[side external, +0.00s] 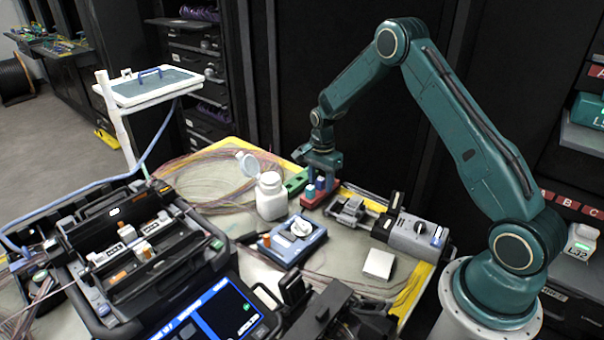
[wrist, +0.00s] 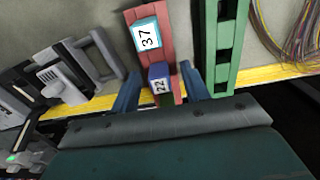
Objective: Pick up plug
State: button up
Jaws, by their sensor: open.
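Two small plug-like blocks sit in a red holder (wrist: 174,47): a teal one labelled 37 (wrist: 146,36) and a dark blue one labelled 22 (wrist: 160,78). Which one is the plug I cannot tell. In the wrist view my gripper (wrist: 161,88) is open, with one finger on each side of the blue block and gaps visible. In the side external view my gripper (side external: 323,170) points down over the red holder (side external: 311,204), close above or around the blocks. Its fingers are too small there to show contact.
A green slotted rail (wrist: 226,45) lies beside the red holder, close to one finger. A white bottle (side external: 270,198) stands to the left. A grey clamp fixture (side external: 348,211) is to the right. A blue tray (side external: 292,242) and the splicer case (side external: 150,262) are nearer the camera.

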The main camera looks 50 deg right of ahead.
aim_at(321, 179)
jog(key=c, duration=0.9)
jog(key=shift+c, duration=0.2)
jog(key=shift+r, duration=0.15)
notch_tip(321, 179, up, 20)
dwell(0.6)
